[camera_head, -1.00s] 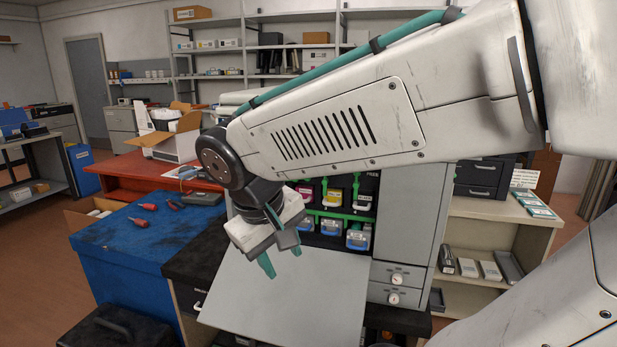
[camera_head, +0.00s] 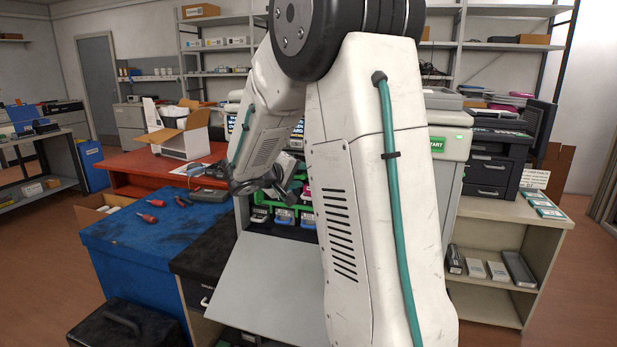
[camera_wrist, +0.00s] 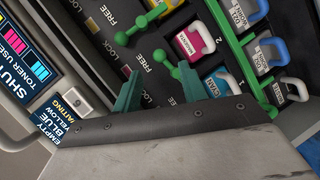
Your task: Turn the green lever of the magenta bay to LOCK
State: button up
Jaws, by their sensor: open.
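In the wrist view the magenta cartridge (camera_wrist: 193,42) sits in its bay, with a white handle. A green lever (camera_wrist: 166,63) lies on the black panel just left of it, and its rounded end is nearest a FREE label (camera_wrist: 138,64). My gripper (camera_wrist: 160,80) is open. Its two green fingers reach toward the panel, and the lever appears between and just beyond their tips in the picture. I cannot tell whether a finger touches it. In the head view my arm hides most of the bays and the gripper's fingers.
Another green lever (camera_wrist: 150,15) lies above in the wrist view. A cyan cartridge (camera_wrist: 214,83) and blue-handled containers (camera_wrist: 240,12) are close by. In the head view the grey lowered door (camera_head: 275,285) spreads before the bays, and a blue-topped bench (camera_head: 150,235) stands to the left.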

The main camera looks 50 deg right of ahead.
aim_at(304, 176)
jog(key=shift+x, duration=2.15)
